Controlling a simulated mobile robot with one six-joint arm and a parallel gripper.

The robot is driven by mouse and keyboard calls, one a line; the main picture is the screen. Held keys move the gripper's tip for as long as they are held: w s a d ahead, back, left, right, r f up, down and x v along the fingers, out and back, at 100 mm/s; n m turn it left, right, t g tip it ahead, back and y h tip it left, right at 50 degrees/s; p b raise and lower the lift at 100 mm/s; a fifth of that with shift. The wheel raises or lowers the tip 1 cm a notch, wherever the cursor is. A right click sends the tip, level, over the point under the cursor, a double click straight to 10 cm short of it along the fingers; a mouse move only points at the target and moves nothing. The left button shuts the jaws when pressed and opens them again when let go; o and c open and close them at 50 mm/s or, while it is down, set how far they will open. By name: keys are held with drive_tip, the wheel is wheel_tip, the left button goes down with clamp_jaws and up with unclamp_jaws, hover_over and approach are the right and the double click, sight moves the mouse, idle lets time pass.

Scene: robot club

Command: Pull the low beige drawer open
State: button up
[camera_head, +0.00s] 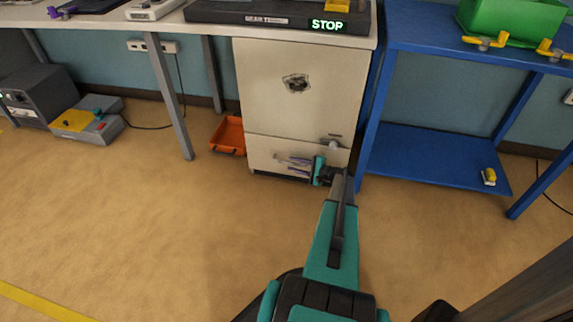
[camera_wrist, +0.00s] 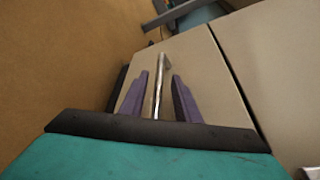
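The low beige drawer (camera_head: 262,150) is the bottom section of a beige cabinet and looks shut, with a thin dark seam above it. Its front also shows in the wrist view (camera_wrist: 203,62). A silver bar handle (camera_wrist: 160,78) stands out from that front. My gripper (camera_wrist: 158,92) is at the handle, with one purple finger on each side of the bar and a visible gap on both sides. In the head view my gripper (camera_head: 292,162) reaches across the drawer front from the right, and the handle is hard to make out there.
The beige upper door (camera_head: 265,85) is above the drawer, under a desk top. An orange tray (camera_head: 229,135) lies on the floor just left of the cabinet. A blue shelf unit (camera_head: 420,155) stands close on the right. The floor in front is clear.

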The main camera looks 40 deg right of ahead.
sight(286, 162)
drive_tip(key=shift+b+x, duration=0.4)
drive_tip(key=shift+x, duration=1.9)
clamp_jaws()
drive_tip(key=shift+d, duration=0.1)
